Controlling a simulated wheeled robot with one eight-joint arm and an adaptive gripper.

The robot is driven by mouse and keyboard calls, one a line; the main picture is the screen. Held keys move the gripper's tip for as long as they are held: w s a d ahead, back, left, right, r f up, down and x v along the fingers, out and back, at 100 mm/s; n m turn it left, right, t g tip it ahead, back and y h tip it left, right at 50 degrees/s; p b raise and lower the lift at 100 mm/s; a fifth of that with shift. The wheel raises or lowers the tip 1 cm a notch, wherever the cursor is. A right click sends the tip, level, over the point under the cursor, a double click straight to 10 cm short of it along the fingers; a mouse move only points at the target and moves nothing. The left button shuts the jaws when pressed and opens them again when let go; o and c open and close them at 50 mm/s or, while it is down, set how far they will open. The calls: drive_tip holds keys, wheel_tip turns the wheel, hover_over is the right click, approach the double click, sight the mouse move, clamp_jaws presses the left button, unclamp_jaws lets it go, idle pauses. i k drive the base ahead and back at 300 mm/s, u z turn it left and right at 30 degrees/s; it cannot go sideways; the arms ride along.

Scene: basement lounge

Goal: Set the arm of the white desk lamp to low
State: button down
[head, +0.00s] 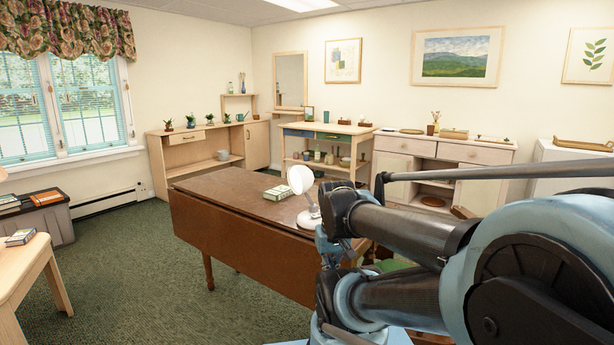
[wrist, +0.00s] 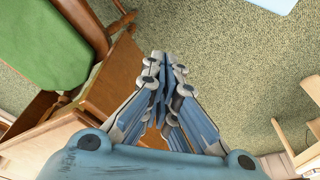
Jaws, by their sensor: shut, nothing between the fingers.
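The white desk lamp (head: 300,180) stands near the right end of a brown drop-leaf table (head: 222,186) in the head view. Its round white head is raised above the white base (head: 309,218), and my arm stands close in front on the right. The lamp's arm is small here and its exact angle is hard to tell. My gripper (wrist: 166,58) is shut and empty in the wrist view, pointing over the green carpet. The lamp does not show in the wrist view.
A small stack of books (head: 279,192) lies left of the lamp. A wooden chair with a green cushion (wrist: 45,40) is left of my gripper in the wrist view. Carpet (head: 150,262) left of the table is clear. A light wooden table (head: 24,268) stands at the left edge.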

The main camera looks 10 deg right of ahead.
sight(301, 178)
drive_tip(key=k, duration=0.5)
drive_tip(key=z, duration=1.05)
drive_tip(key=k, duration=1.3)
drive_tip(key=u, duration=0.8)
drive_tip(key=i, duration=1)
drive_tip(key=z, duration=0.05)
